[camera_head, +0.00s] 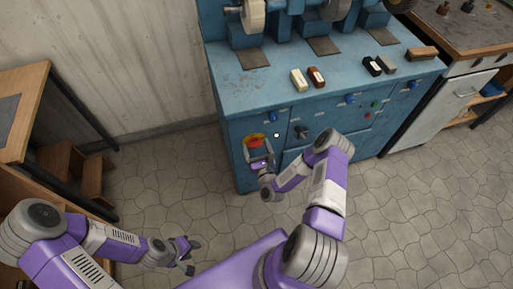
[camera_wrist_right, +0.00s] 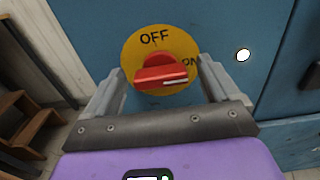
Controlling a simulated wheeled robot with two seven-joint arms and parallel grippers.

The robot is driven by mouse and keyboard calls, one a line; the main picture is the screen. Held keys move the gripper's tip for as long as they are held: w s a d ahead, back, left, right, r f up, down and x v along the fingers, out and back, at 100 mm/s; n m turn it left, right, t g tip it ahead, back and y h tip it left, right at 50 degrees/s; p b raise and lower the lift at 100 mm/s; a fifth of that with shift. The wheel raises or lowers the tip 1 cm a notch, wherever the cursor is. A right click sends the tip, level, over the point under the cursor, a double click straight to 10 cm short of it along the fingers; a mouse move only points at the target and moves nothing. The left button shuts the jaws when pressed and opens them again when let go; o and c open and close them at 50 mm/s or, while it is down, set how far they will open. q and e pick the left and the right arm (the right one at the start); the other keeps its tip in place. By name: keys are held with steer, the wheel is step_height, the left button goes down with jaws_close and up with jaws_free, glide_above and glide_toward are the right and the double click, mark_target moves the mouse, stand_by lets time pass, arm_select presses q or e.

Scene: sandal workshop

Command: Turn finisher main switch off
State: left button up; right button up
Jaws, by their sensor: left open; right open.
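The finisher (camera_head: 232,122) is a blue machine cabinet. Its main switch is a red knob (camera_wrist_right: 160,73) on a yellow round plate (camera_wrist_right: 150,45) marked OFF at the top and ON at the right. The knob's handle lies roughly level, its white mark at the right end near ON. In the head view the switch (camera_head: 254,141) is on the lower left front. My right gripper (camera_wrist_right: 160,68) is open, its fingers left and right of the knob; I cannot tell whether they touch it. My left gripper (camera_head: 192,257) is open and empty, low over the floor.
A lit white lamp (camera_wrist_right: 243,55) sits right of the switch. Blue knobs (camera_head: 350,99) and a dark handle (camera_head: 302,131) are on the cabinet front. Brushes (camera_head: 298,80) lie on top. A wooden table (camera_head: 40,80) stands left. The floor between is clear.

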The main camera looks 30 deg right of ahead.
steer(key=c, duration=1.1)
steer(key=shift+o, duration=0.2)
steer(key=shift+n, duration=0.4)
steer(key=n, duration=0.6)
steer(key=n+b, duration=0.1)
steer(key=n, duration=0.5)
steer(key=shift+a+f+n, duration=0.15)
steer(key=shift+a+n, duration=0.05)
steer(key=shift+n, duration=0.2)
steer(key=shift+f+n, duration=0.1)
steer(key=shift+n, duration=2.1)
steer(key=o, duration=1.1)
steer(key=shift+c, duration=0.2)
